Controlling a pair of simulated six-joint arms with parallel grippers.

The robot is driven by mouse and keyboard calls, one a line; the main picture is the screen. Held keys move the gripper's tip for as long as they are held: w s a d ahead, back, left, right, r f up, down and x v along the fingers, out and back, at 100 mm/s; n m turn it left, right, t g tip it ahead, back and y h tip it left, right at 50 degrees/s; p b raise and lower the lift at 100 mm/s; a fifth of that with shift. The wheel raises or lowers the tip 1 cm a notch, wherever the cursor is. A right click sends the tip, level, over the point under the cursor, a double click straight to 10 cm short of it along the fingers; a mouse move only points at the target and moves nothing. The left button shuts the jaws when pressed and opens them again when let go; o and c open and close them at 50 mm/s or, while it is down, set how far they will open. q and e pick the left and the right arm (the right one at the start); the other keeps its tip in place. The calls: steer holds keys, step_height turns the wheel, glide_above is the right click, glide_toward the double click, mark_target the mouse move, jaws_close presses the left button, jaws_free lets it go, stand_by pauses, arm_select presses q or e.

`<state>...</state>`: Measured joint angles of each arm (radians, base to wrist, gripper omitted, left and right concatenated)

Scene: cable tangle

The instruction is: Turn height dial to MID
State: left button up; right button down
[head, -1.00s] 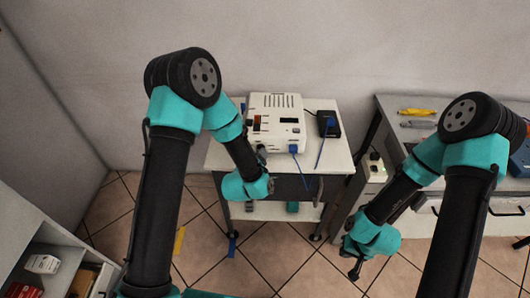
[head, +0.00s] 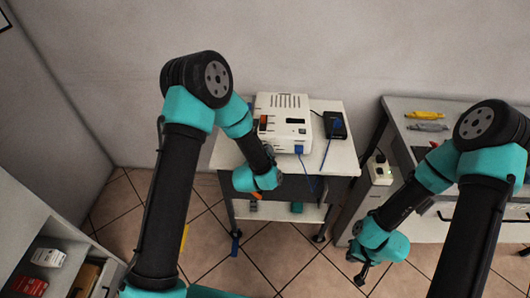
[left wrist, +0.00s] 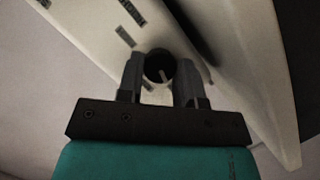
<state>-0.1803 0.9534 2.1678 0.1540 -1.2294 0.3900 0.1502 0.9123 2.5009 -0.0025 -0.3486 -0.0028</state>
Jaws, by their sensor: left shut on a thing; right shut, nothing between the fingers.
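The white device (head: 283,105) stands on the small cart, with vents on top and a dark display and red switch on its face. Its height dial (left wrist: 158,66), a round dark knob with a pale pointer line, shows between the fingers in the left wrist view. My left gripper (left wrist: 160,80) is shut on the dial; in the head view my left arm hides the dial. The labels beside the dial are too blurred to read. My right gripper (head: 361,276) is shut and empty, above the floor in front of the right bench.
A blue plug (head: 299,150) sits in the device's front, with a blue cable hanging down. A black box (head: 335,124) with another blue cable is beside the device on the cart top (head: 230,150). A grey bench (head: 395,135) stands right, and an open shelf (head: 30,215) left.

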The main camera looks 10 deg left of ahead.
arm_select(q)
steer(key=shift+c, duration=1.4)
steer(key=shift+m, duration=0.3)
steer(key=m+g+y, duration=0.1)
steer(key=m+y, duration=0.2)
steer(key=m, duration=0.1)
steer(key=shift+d, duration=0.2)
steer(key=m+y, duration=0.2)
steer(key=m, duration=0.1)
steer(key=shift+s+f+y, duration=0.1)
steer(key=shift+y, duration=0.2)
steer(key=shift+m, duration=0.3)
steer(key=o, duration=0.9)
steer(key=shift+d, duration=0.1)
